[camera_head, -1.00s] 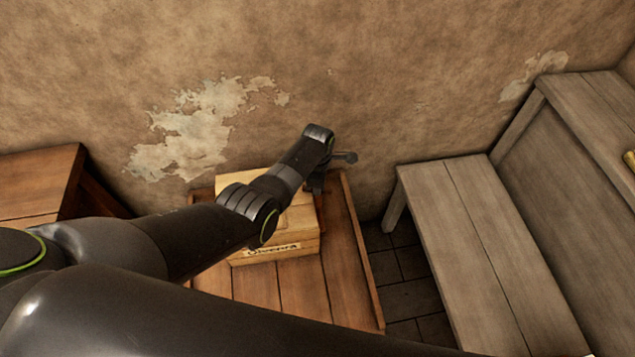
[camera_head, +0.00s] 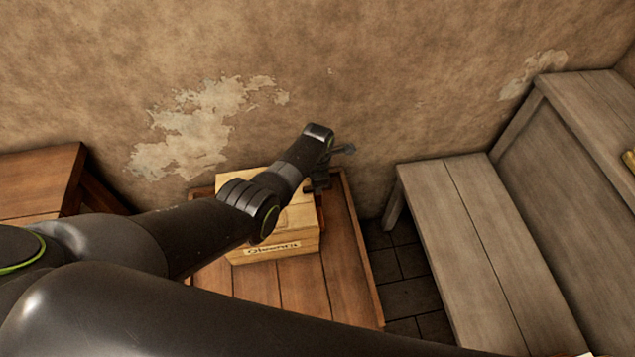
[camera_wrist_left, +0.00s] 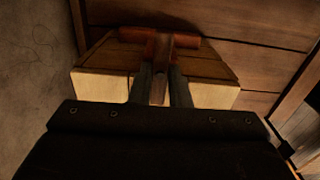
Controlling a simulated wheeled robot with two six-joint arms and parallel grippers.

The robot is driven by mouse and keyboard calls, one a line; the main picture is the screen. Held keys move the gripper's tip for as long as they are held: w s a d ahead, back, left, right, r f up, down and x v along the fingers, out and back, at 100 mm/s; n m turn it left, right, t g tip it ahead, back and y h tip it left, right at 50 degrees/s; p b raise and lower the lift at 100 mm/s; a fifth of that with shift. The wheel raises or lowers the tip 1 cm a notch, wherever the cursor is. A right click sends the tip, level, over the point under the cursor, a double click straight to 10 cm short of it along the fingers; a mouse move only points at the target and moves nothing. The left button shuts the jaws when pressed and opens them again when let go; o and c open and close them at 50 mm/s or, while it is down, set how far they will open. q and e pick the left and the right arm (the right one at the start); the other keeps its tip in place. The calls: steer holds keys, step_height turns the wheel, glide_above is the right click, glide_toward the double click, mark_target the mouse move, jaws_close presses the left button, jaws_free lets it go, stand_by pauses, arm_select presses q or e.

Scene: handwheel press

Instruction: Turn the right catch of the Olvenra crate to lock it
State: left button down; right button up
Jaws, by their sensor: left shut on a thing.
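The Olvenra crate (camera_head: 283,247) is a pale wooden box with its name on the front, standing on a plank table. My left arm reaches across its top and hides part of it. My left gripper (camera_head: 318,183) is at the crate's right side, where the arm mostly hides its fingers and the right catch. In the left wrist view, my left gripper (camera_wrist_left: 160,88) is shut on the reddish-brown stem of the right catch (camera_wrist_left: 160,65), beside the pale crate wall (camera_wrist_left: 105,86). A reddish crossbar lies just beyond the fingertips. My right gripper is not in view.
The plank table (camera_head: 305,290) has a raised rim on its right. A grey wooden bench (camera_head: 480,240) stands to the right across a floor gap. Another brown table (camera_head: 40,185) is at the left. The worn wall (camera_head: 330,80) rises close behind the crate.

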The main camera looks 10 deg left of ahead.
arm_select(q)
steer(key=c, duration=1.4)
jaws_free()
steer(key=shift+o, duration=0.2)
steer(key=shift+r, duration=0.1)
steer(key=shift+r, duration=0.3)
step_height(320, 180, up, 17)
steer(key=p, duration=0.2)
steer(key=shift+f, duration=0.2)
